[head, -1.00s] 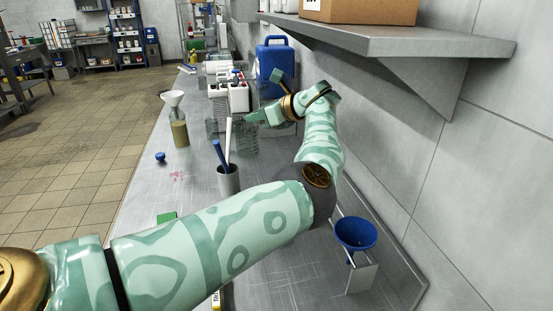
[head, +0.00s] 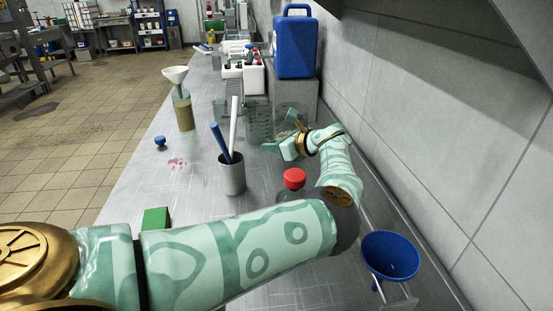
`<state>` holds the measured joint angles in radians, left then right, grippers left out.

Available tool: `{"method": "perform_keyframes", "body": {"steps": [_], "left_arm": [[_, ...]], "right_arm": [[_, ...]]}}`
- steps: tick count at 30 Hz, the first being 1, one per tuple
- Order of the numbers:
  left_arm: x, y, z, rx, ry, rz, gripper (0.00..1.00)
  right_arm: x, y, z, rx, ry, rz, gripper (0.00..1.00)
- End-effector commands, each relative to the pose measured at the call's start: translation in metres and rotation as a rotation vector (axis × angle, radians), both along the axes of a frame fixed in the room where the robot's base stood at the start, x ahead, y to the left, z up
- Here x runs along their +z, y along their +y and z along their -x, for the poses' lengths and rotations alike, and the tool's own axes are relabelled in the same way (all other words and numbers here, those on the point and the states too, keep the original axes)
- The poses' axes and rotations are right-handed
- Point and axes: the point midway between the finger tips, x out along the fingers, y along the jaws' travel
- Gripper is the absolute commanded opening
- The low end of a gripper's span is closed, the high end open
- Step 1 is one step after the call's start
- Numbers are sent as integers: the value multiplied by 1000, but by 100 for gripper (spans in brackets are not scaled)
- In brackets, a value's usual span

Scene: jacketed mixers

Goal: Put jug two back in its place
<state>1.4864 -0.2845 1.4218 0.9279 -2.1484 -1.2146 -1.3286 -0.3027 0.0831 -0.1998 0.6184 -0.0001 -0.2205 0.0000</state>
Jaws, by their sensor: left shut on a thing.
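My left gripper (head: 281,135) is beside the grey block, at the wall side of the bench. It is shut on what looks like a clear jug (head: 291,112), whose outline is faint against the block. Other clear vessels (head: 228,107) stand just left of it, one with ridged or marked walls (head: 259,124). I cannot read a number on any of them, nor tell whether the held jug touches the bench. My right gripper is not in view.
A blue canister (head: 295,48) stands on the grey block (head: 306,94). A steel cup (head: 232,176) holds two rods. A red-capped bottle (head: 294,179) is partly behind my arm. A funnel bottle (head: 184,112), green block (head: 156,219) and blue funnel (head: 390,255) stand around.

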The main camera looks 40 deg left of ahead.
Motion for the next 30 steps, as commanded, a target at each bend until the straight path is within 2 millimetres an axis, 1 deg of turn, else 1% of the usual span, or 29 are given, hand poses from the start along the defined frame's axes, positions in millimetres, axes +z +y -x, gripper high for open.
{"method": "perform_keyframes", "body": {"steps": [6,8,14,17,18,20,21,28,30], "left_arm": [[-34,0,-1,0,1,0,0],[-36,0,-1,-1,-1,-1,0],[-33,0,0,0,-2,-2,0],[-36,0,0,0,-2,-1,0],[-38,0,0,0,0,1,16],[-37,0,0,0,-1,1,33],[-37,0,0,0,-1,1,35],[-36,0,0,0,-1,0,35],[-32,0,0,0,-2,0,35]], "right_arm": [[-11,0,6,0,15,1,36],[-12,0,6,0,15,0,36],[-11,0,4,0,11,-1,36],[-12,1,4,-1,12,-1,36],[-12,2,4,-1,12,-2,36],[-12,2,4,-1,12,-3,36],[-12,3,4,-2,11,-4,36],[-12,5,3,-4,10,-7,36],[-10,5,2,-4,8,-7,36]]}}
